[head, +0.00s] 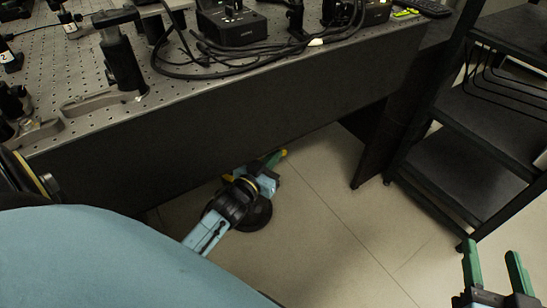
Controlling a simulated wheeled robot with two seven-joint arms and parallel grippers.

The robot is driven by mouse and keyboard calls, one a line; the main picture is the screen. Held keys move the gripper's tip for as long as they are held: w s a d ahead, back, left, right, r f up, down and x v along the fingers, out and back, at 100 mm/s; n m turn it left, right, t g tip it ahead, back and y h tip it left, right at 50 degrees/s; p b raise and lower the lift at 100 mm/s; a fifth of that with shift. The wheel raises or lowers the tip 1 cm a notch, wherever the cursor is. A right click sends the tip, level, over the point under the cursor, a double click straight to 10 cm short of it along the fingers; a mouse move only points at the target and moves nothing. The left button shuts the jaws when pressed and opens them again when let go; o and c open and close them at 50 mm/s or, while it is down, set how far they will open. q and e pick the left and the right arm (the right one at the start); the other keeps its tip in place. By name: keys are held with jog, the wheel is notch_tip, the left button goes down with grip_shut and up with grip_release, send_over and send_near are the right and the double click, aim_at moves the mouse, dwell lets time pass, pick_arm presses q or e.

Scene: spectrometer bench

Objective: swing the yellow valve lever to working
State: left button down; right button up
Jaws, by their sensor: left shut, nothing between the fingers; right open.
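My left gripper (273,159) has green fingers and is low beneath the bench's front edge. It is shut with nothing between its fingers. A small yellow piece (283,152) shows right at its fingertips; it may be the end of the valve lever, but it is too small to be sure. I cannot tell whether the fingers touch it or which position it stands in. The valve body is not clearly visible behind my wrist and the bench. My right gripper (492,268) is open and empty at the lower right, far from the yellow piece.
A perforated optical bench (225,75) carries mounts, a black box (232,27) and loose cables. Its dark front panel (250,120) overhangs my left gripper. A black shelf rack (470,145) stands at the right. The tiled floor (340,225) between is clear.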

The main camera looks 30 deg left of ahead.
pick_arm(q)
jog(key=shift+w+d+p, duration=0.2)
jog(key=shift+w+p, duration=0.25)
jog(key=shift+w, duration=0.1)
jog(key=shift+w+d+p, duration=0.2)
jog(key=shift+w+p, duration=0.2)
jog(key=shift+w, duration=0.15)
pick_arm(e)
notch_tip(320, 180, down, 6)
jog(key=s+d+g+h, duration=0.1)
jog(key=s+d+g, duration=0.1)
jog(key=g, duration=0.2)
jog(key=shift+s+f+g+h, duration=0.15)
jog(key=shift+f+g+h, duration=0.05)
jog(key=shift+g+h, duration=0.1)
